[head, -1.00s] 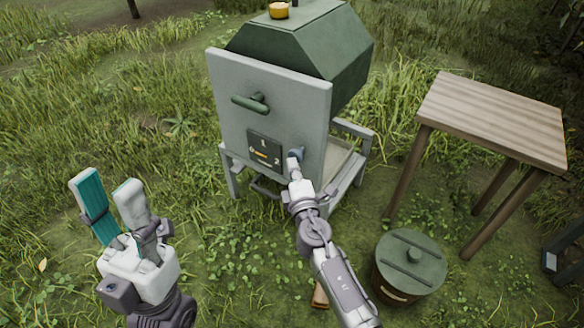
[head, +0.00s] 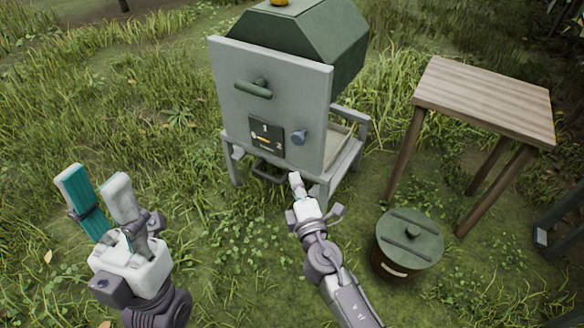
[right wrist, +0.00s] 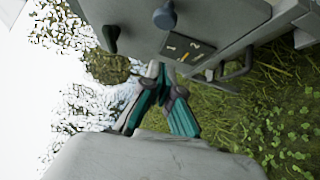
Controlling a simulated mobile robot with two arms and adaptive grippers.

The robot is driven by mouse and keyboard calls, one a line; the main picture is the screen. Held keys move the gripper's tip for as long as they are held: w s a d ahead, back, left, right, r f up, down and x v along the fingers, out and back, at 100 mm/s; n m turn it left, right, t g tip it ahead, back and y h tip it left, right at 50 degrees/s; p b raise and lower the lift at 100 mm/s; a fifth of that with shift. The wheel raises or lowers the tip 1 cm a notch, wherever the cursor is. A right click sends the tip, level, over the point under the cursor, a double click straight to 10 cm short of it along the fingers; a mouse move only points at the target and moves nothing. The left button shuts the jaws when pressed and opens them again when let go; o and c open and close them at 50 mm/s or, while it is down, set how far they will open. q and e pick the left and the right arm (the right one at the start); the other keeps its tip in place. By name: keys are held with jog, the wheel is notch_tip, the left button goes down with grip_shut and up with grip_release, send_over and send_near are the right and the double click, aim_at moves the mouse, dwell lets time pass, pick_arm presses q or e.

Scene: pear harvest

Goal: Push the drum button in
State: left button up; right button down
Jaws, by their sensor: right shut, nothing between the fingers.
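The blue-grey round button (head: 299,137) sticks out of the grey front panel (head: 228,110) of a green-topped machine, right of a dark label plate (head: 266,138) marked 1 and 2. In the right wrist view the button (right wrist: 165,17) is at the top, beyond the fingertips. My right gripper (head: 295,178) is shut and empty, below the button and apart from it in the picture. Its teal fingers (right wrist: 158,72) meet at the tips in the right wrist view. My left gripper (head: 93,177) is open and empty at the lower left, away from the machine.
A green handle (head: 253,90) is on the upper panel, and a dark bar handle (head: 268,176) sits below it. A wooden table (head: 485,100) stands at the right. A lidded green barrel (head: 408,240) stands near my right arm. Grass is open at the left.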

jog(key=shift+s+d, duration=0.1)
jog(key=shift+s, duration=0.9)
